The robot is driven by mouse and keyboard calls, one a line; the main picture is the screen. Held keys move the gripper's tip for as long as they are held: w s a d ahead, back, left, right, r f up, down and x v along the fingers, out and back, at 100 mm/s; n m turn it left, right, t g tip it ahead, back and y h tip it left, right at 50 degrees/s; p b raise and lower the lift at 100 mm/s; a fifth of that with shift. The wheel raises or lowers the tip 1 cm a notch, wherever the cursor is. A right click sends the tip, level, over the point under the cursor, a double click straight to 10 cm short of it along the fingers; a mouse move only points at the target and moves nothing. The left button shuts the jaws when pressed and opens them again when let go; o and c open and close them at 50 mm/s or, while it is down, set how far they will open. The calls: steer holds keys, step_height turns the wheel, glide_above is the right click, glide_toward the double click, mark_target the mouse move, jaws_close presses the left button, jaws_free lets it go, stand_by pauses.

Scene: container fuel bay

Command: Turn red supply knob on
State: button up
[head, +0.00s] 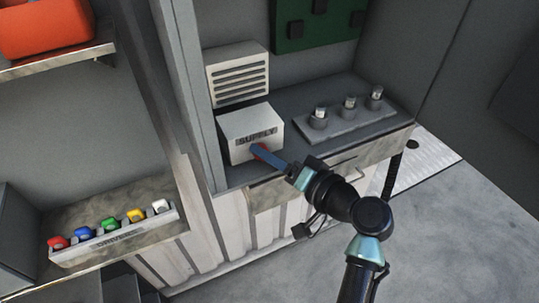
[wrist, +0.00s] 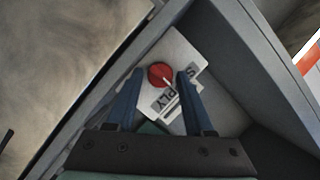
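The red supply knob (wrist: 160,75) is a round red disc with a pale pointer line, on the front of a white box (head: 252,132) labelled SUPPLY.
A white louvred panel (head: 239,75) stands behind the box. A grey tray (head: 345,125) with three small cylinders lies to its right on the counter. A rack labelled DRIVERS (head: 118,236) with several coloured handles is at lower left. A red bin (head: 45,25) sits on a shelf at upper left.

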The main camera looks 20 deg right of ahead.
steer(key=b+v, duration=0.3)
steer(key=v, duration=1)
steer(key=shift+b, duration=0.3)
steer(key=shift+s, duration=0.1)
